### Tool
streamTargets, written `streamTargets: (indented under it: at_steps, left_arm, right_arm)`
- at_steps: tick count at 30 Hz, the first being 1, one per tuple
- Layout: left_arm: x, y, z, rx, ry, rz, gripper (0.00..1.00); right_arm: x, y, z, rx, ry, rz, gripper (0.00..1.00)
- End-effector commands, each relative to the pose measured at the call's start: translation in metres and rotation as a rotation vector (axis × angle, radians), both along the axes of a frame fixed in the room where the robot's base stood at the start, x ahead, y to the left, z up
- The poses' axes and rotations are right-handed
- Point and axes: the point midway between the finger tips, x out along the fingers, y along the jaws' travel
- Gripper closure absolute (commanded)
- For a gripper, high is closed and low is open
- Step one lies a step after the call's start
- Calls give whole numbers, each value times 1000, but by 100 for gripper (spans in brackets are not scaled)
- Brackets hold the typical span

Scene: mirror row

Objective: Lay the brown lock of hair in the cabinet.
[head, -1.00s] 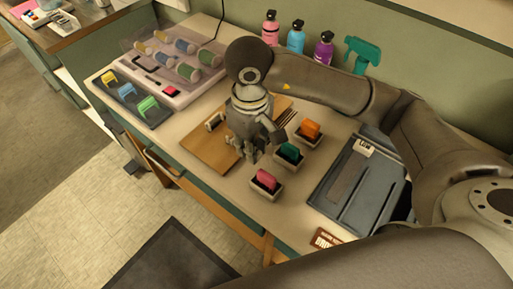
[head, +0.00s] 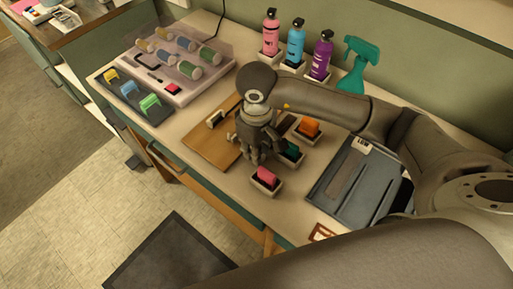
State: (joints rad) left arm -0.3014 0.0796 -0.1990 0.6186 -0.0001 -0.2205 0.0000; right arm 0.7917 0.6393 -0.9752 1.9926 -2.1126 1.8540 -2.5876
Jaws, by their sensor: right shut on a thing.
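My right gripper (head: 254,157) points down over the right part of a brown wooden board (head: 212,147), beside the small clip holders. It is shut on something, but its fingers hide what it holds. I cannot make out the brown lock of hair for certain. Some dark brown strips (head: 288,122) show just right of the gripper, partly covered by it. No open cabinet is clearly seen; the bench has teal drawer fronts along its front. My left gripper is not in view.
Holders with a pink clip (head: 266,175), green clip (head: 291,149) and orange clip (head: 308,128) stand close by. A grey tray (head: 335,200) lies right. A clear-lidded roller case (head: 165,88) is left. Bottles (head: 295,45) and a teal spray bottle (head: 357,65) line the back.

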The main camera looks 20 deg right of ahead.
Motion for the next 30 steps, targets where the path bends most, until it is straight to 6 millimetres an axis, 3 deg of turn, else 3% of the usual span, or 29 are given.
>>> streamTargets:
  at_steps: [1, 2, 6, 20, 30]
  left_arm:
    - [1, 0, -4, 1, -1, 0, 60]
    - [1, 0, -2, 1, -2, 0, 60]
    - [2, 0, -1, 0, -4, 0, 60]
    - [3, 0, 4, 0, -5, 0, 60]
    - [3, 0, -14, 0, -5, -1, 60]
  right_arm:
    - [0, 0, -3, 0, -1, 0, 100]
    - [0, 0, -2, 0, 0, 0, 76]
    - [0, 0, -1, 0, 0, 0, 58]
    - [0, 0, 5, 0, 0, 0, 57]
    - [2, 0, 66, 0, -7, 0, 57]
